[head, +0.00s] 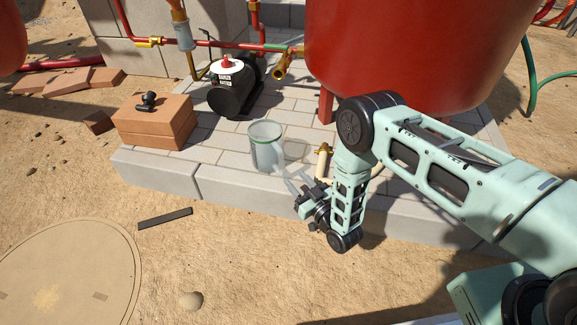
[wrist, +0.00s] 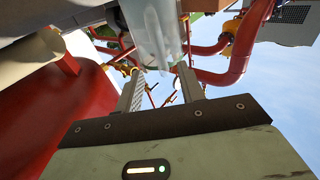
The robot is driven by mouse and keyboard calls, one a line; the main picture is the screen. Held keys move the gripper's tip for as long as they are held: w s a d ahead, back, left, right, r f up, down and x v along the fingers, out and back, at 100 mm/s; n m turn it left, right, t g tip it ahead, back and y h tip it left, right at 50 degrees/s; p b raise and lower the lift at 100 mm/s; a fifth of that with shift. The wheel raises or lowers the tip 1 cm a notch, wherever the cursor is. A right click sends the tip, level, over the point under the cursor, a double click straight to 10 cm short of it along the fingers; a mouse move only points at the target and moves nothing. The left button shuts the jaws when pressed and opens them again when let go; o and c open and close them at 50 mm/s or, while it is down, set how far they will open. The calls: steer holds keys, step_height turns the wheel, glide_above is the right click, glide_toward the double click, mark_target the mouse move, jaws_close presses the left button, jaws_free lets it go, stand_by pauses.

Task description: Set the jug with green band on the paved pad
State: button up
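The clear jug with a green band (head: 266,147) is upright near the front edge of the paved pad (head: 222,180); it looks to rest on the pad, though contact at its base is hard to see. My gripper (head: 294,180) is just right of and in front of the jug, fingers pointing toward it. In the wrist view, the fingers of my gripper (wrist: 160,72) are spread apart, with the clear jug (wrist: 152,30) just beyond their tips. Nothing is visibly clamped between them. Whether a finger touches the jug is unclear.
A black pump (head: 233,90) and a brick stack (head: 154,122) stand on the pad to the left. A large red tank (head: 410,50) stands behind my arm. A brass valve (head: 323,160) is right of the jug. Sandy ground lies in front.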

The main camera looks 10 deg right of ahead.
steer(key=p+v, duration=0.2)
steer(key=v, duration=0.3)
steer(key=w+a+r+g+h, duration=0.2)
steer(key=w+a+r+g, duration=0.2)
steer(key=w+a+r, duration=0.4)
steer(key=s+a+r+g+h, duration=0.15)
steer(key=s+r+g, duration=0.45)
steer(key=r, duration=0.7)
steer(key=s+d+r+g+h, duration=0.1)
steer(key=s+d+r, duration=0.3)
steer(key=s, duration=0.6)
steer(key=s+d+r+n+g+h, duration=0.1)
steer(key=s+r, duration=0.4)
steer(key=s, duration=0.5)
steer(key=s+d+r+g+h, duration=0.3)
steer(key=s+d+r+g, duration=0.1)
steer(key=s, duration=0.6)
steer(key=d+r, duration=0.1)
steer(key=d, duration=0.1)
steer(key=shift+d+r+n+g, duration=0.15)
steer(key=shift+d+n+g, duration=0.15)
steer(key=shift+d+n, duration=0.1)
steer(key=shift+r, duration=0.1)
